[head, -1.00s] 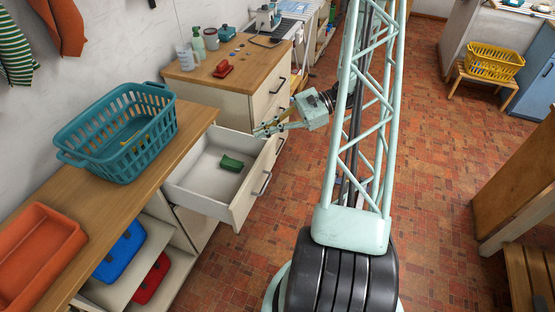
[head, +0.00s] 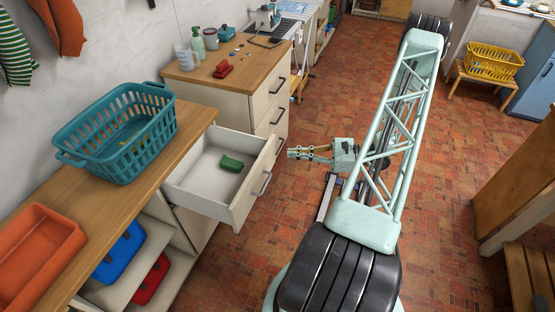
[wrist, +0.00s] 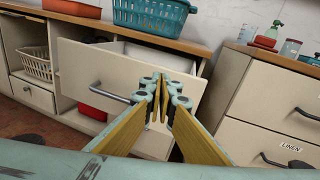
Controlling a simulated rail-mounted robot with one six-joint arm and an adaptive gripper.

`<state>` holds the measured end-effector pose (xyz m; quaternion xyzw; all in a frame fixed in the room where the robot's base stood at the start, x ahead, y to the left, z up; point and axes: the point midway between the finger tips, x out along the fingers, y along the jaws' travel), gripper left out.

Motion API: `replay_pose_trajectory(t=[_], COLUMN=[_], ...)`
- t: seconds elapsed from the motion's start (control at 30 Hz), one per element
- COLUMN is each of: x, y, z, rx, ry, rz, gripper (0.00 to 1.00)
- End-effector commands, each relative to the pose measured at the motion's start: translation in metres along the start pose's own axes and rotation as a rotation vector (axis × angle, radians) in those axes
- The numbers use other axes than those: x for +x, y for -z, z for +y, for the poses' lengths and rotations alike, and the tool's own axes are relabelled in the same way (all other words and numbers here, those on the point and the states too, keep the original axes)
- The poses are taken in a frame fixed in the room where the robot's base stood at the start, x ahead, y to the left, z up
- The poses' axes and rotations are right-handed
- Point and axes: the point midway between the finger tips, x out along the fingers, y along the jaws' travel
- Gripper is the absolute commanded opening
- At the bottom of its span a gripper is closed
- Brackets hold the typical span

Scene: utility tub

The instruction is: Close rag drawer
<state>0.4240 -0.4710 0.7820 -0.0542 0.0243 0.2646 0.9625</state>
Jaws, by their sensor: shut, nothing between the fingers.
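The open drawer (head: 245,205) is pulled far out from under the wooden counter, with a green folded item (head: 231,163) lying inside. Its white front and grey bar handle (head: 262,184) face the aisle. In the wrist view the drawer front (wrist: 85,75) stands ahead with its handle (wrist: 108,92) left of my fingers. My gripper (head: 290,153) is shut and empty, out in the aisle to the right of the drawer, apart from it in the head view. In the wrist view my gripper's fingertips (wrist: 162,85) overlap the drawer front; contact cannot be told.
A teal basket (head: 120,130) and an orange tray (head: 38,255) stand on the counter. A closed drawer unit (head: 265,110), one drawer labelled LINEN, stands beyond the open drawer. The brick floor (head: 440,200) right of my arm is clear.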

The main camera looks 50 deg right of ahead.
Motion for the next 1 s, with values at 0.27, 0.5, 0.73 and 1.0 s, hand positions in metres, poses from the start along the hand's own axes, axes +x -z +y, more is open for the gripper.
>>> replay_pose_trajectory(t=[0.27, 0.5, 0.73, 1.0], x=[-0.031, -0.050, -0.054, -0.054], y=[0.050, 0.079, 0.087, 0.087], z=[0.001, 0.003, 0.004, 0.004], rx=[0.061, 0.092, 0.100, 0.100], ry=[0.133, 0.214, 0.236, 0.236], rz=[-0.038, -0.059, -0.065, -0.065], gripper=[0.00, 0.00, 0.00, 0.00])
